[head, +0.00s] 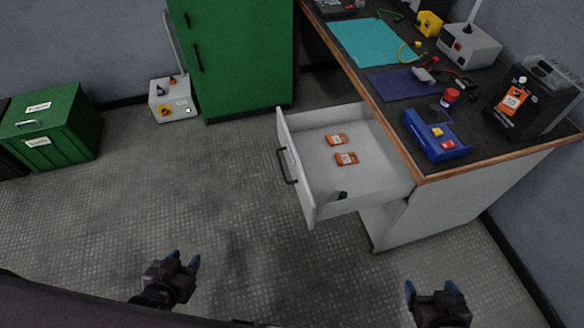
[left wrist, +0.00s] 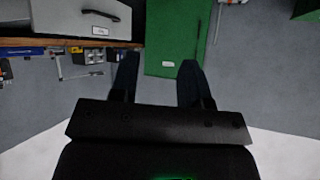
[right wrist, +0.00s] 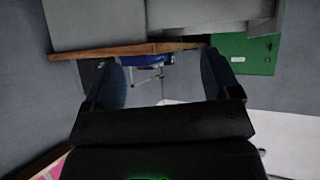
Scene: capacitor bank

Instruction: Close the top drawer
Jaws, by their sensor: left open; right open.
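The top drawer (head: 298,178) is white and stands pulled out to the left from under the workbench (head: 440,205) in the head view. Its dark bar handle (head: 287,166) is on the front panel, which faces left. Two orange items (head: 346,158) and a small dark item (head: 342,195) lie inside. My left gripper (head: 183,260) is open and empty over the floor, below and left of the drawer, apart from it. My right gripper (head: 431,288) is open and empty below the bench's near end. Both pairs of fingers also show spread in the wrist views.
A green cabinet (head: 240,60) stands behind the drawer. A grey switch box (head: 173,100) is beside it, and a green crate (head: 55,128) is at far left. The benchtop holds a blue tool (head: 437,140) and a black device (head: 535,100). Floor left of the drawer is clear.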

